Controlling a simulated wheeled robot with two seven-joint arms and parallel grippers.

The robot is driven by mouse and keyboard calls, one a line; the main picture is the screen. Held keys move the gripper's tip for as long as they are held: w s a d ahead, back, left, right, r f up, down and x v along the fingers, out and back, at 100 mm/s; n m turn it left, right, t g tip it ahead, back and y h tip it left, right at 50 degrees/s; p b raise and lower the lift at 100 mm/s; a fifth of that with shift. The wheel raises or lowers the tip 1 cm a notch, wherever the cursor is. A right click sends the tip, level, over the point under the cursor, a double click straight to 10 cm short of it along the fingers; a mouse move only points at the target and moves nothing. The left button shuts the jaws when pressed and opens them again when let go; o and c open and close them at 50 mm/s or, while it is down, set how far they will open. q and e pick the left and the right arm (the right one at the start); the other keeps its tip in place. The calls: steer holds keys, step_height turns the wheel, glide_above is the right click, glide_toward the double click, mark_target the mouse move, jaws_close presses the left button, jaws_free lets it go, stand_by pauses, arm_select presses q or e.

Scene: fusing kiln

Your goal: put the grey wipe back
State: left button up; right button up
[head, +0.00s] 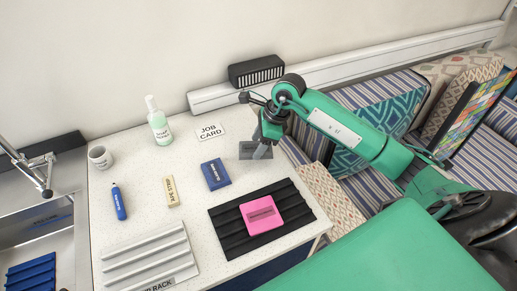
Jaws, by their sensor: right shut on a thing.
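My right gripper (268,139) reaches in from the right over the back right of the white counter. It is shut on a grey thing, seemingly the grey wipe (263,152), which hangs below the fingers. A flat dark grey patch (247,151) with unreadable print lies on the counter just beneath and behind it. I cannot tell whether the wipe touches the patch. The gripper hides the wipe's upper part. My left gripper is out of view.
A job card (210,132), blue box (215,174), beige stick (171,191), blue marker (119,202), spray bottle (159,124) and mug (99,157) stand or lie leftward. A pink block (262,228) sits on a black ribbed mat (230,238). A white rack (145,254) is front left.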

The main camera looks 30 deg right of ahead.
step_height(320, 180, down, 4)
steer(key=shift+r+p, duration=0.1)
steer(key=shift+p, duration=0.3)
steer(key=shift+f, duration=0.25)
steer(key=o, duration=1.1)
steer(key=shift+o, duration=0.2)
steer(key=shift+r, duration=0.15)
